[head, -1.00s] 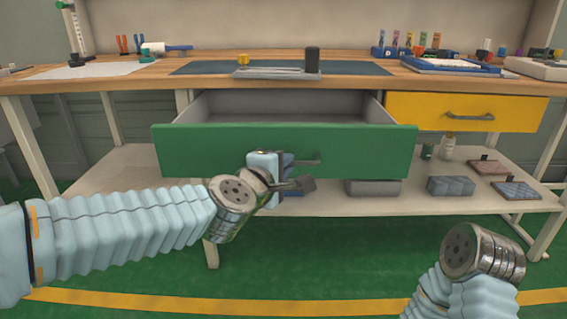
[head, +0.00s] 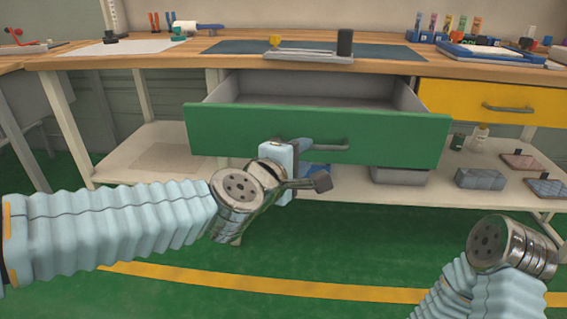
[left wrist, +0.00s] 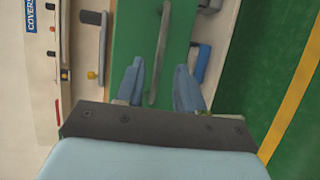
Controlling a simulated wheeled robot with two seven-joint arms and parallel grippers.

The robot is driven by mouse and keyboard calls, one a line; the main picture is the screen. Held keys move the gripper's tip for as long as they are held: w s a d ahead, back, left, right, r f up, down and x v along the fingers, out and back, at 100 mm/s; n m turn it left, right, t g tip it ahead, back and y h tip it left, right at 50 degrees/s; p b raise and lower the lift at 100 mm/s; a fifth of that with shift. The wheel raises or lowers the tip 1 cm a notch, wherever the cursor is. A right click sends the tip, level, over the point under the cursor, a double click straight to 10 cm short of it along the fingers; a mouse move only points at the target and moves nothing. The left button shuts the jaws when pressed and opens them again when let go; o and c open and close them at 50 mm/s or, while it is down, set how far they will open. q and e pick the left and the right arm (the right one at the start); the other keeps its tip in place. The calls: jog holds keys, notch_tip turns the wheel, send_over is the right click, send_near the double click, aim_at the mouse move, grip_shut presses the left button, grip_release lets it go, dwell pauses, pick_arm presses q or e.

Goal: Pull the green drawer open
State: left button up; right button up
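The green drawer (head: 390,140) stands pulled out from under the workbench, and its grey inside shows. Its grey bar handle (head: 328,146) is on the front. My left gripper (head: 298,150) is in front of the drawer face at the left end of the handle. In the left wrist view, the two blue fingers (left wrist: 160,86) are apart, and the handle (left wrist: 161,50) runs between them in the picture without either finger visibly touching it. The green front (left wrist: 137,35) lies beyond. Only my right wrist shows at lower right in the head view; its gripper is out of sight.
The wooden benchtop (head: 150,62) carries tools, a tray and a caliper-like device. A closed yellow drawer (head: 470,103) is right of the green one. The lower shelf (head: 130,170) holds several boxes and bottles. Green floor with a yellow line (head: 230,281) is clear in front.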

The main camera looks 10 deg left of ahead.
pick_arm(q)
jog(key=p+v, duration=0.2)
jog(key=v, duration=0.6)
jog(key=shift+s, duration=0.3)
jog(key=shift+a, duration=0.1)
jog(key=w+a+f+m+g+y+p, duration=0.1)
jog(key=w+a+f+m+g, duration=0.15)
jog(key=f, duration=1.05)
jog(key=w+a+f+m+g+y+p, duration=0.1)
jog(key=w+f+m+g+y+p, duration=0.2)
jog(key=f, duration=1.1)
jog(key=s+a+f+m+g+h, duration=0.1)
jog(key=s+f+m+g, duration=0.2)
jog(key=s+f, duration=0.5)
jog(key=s+a+f+m+g+h, duration=0.1)
jog(key=s+f+m+g, duration=0.3)
jog(key=s+f, duration=0.4)
notch_tip(320, 180, down, 7)
jog(key=shift+a+r+g, duration=0.15)
jog(key=shift+g, duration=0.5)
